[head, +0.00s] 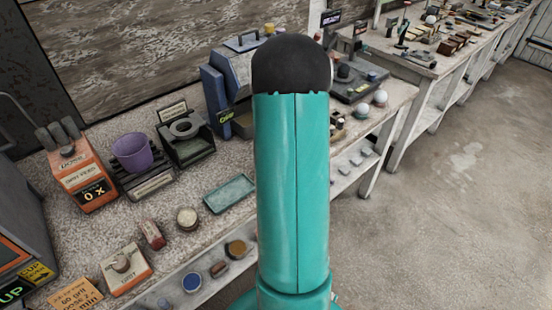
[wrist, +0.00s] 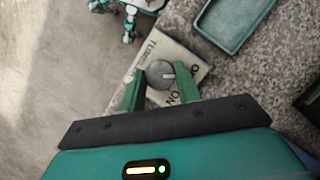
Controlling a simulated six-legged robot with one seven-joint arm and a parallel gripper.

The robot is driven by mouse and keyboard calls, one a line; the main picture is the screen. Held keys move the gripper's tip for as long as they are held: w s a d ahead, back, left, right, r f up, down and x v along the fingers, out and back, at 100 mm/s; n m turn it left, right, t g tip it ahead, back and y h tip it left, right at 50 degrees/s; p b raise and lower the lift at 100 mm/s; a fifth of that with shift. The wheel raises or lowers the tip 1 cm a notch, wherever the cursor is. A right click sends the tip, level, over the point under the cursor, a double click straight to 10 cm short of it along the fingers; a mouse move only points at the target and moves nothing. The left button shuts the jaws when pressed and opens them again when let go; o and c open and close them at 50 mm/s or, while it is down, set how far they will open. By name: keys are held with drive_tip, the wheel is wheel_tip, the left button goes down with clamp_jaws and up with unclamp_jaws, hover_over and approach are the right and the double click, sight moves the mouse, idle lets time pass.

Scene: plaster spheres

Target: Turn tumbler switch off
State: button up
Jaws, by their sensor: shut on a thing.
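The tumbler switch is a round grey knob (wrist: 160,73) with a pale mark, on a whitish plate (wrist: 184,58) with partly readable dark lettering. In the wrist view the green fingers of my gripper (wrist: 158,78) stand on either side of the knob, shut on it. The lettering is partly covered, so I cannot tell the switch's setting for sure. In the head view, my arm blocks the middle, and neither my gripper nor the switch shows.
A green tray (head: 230,193) lies on the speckled bench, and it also shows in the wrist view (wrist: 232,20). A purple cup (head: 132,153), an orange counter box (head: 82,178) and a grit dial box (head: 123,268) stand left. Open floor (head: 450,190) lies right.

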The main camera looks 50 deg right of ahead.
drive_tip(key=o, duration=1)
drive_tip(key=shift+a, duration=0.1)
drive_tip(key=v, duration=1.3)
drive_tip(key=shift+w+d+r, duration=0.1)
drive_tip(key=shift+d+r, duration=0.15)
drive_tip(key=shift+r, duration=0.05)
